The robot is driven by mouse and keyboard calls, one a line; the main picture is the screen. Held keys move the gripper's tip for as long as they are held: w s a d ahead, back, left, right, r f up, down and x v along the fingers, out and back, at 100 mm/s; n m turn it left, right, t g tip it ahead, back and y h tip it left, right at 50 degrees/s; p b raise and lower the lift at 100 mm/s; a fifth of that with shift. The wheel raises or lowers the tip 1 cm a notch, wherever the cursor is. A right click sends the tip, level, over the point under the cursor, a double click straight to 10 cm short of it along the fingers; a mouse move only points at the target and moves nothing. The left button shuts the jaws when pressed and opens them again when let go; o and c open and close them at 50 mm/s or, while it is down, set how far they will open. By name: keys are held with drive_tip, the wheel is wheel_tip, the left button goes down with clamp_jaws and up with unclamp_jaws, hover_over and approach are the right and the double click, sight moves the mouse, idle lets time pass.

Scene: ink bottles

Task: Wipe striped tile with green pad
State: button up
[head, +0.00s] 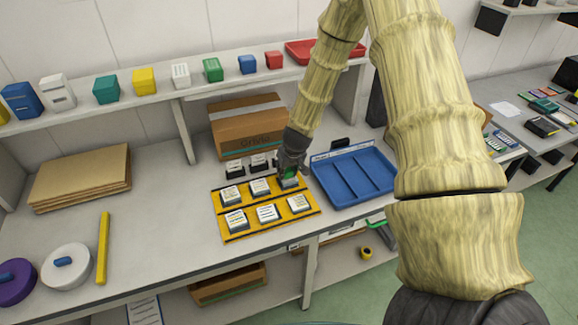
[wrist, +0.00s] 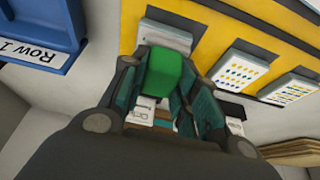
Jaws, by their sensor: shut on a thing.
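My gripper (head: 290,162) is at the back right corner of the yellow mat (head: 243,233). In the wrist view my gripper (wrist: 160,68) is shut on a green pad (wrist: 160,76), one finger on each side. The pad also shows as a small green patch in the head view (head: 291,173). It is over or against the back right tile (wrist: 166,36), which is partly hidden; I cannot tell if they touch. Faint marks show on this tile. Neighbouring tiles carry dotted (wrist: 241,68) and small coloured (wrist: 291,88) patterns. I cannot be sure which tile is striped.
A blue tray (head: 322,182) stands close to the right of the mat. Small dark holders (head: 236,168) with cards stand behind the mat, before a cardboard box (head: 247,130). Flat cardboard (head: 82,178) and a yellow bar (head: 103,248) lie left. The bench between is clear.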

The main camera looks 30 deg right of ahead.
drive_tip(key=shift+w+a, duration=0.1)
drive_tip(key=shift+a, duration=0.7)
drive_tip(key=shift+d+r, duration=0.1)
drive_tip(key=shift+d, duration=0.45)
drive_tip(key=shift+s+d, duration=0.15)
drive_tip(key=shift+d, duration=0.45)
drive_tip(key=shift+s+d, duration=0.15)
drive_tip(key=shift+d, duration=0.45)
drive_tip(key=shift+s+d+r+p, duration=0.1)
drive_tip(key=shift+r+p, duration=0.2)
drive_tip(key=shift+p, duration=0.15)
drive_tip(key=shift+r+p, duration=0.3)
drive_tip(key=shift+r, duration=0.55)
drive_tip(key=shift+r+p, duration=1.95)
drive_tip(key=shift+r, duration=0.9)
drive_tip(key=shift+d+f, duration=0.1)
